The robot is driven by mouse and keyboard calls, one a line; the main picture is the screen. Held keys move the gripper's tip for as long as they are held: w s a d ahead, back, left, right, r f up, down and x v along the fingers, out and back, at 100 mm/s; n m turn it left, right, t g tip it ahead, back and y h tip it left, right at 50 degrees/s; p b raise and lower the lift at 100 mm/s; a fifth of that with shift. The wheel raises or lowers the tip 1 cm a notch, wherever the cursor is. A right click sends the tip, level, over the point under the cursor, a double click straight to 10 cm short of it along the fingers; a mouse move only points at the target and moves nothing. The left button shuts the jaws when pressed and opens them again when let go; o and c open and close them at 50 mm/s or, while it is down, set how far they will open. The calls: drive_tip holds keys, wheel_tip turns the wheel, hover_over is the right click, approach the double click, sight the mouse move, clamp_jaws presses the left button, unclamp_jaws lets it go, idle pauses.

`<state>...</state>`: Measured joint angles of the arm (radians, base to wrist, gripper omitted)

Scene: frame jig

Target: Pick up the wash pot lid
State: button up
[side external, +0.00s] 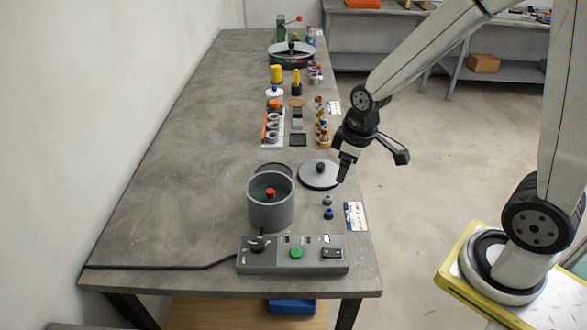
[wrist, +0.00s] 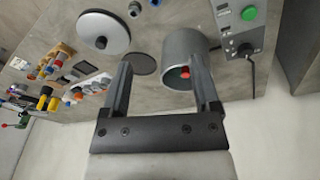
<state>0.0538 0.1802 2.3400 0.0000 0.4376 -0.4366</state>
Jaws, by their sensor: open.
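The wash pot lid, a light grey disc (side external: 318,176) with a dark knob on top, lies flat on the bench right of the pot in the side view. It shows at the upper left of the wrist view (wrist: 103,32). The grey wash pot (side external: 270,208) stands open with a red-topped item inside; it also shows in the wrist view (wrist: 180,48). My gripper (side external: 373,164) is open and empty, above and to the right of the lid, apart from it. In the wrist view its two fingers (wrist: 162,82) are spread wide.
A control box (side external: 292,256) with a green button and a cable sits at the bench's front. Small blue fittings (side external: 328,208) lie near the lid. A dark flat disc (side external: 272,168) lies behind the pot. Racks and small parts stand farther back; the bench's left side is clear.

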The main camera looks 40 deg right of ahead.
drive_tip(key=w+d+f+n+g, duration=0.1)
drive_tip(key=w+d+f+n, duration=0.2)
drive_tip(key=w+d+n, duration=0.35)
drive_tip(key=n+g, duration=0.1)
drive_tip(key=n, duration=0.8)
hover_over(321, 165)
drive_tip(key=f, duration=0.3)
drive_tip(key=a+f, duration=0.1)
drive_tip(key=f, duration=0.1)
drive_tip(key=shift+s, duration=0.25)
drive_tip(key=shift+w+d+f+n, duration=0.35)
drive_tip(key=shift+d+f+n, duration=0.05)
drive_tip(key=shift+d+n, duration=0.15)
drive_tip(key=shift+f, duration=1.35)
drive_tip(key=shift+f, duration=2.6)
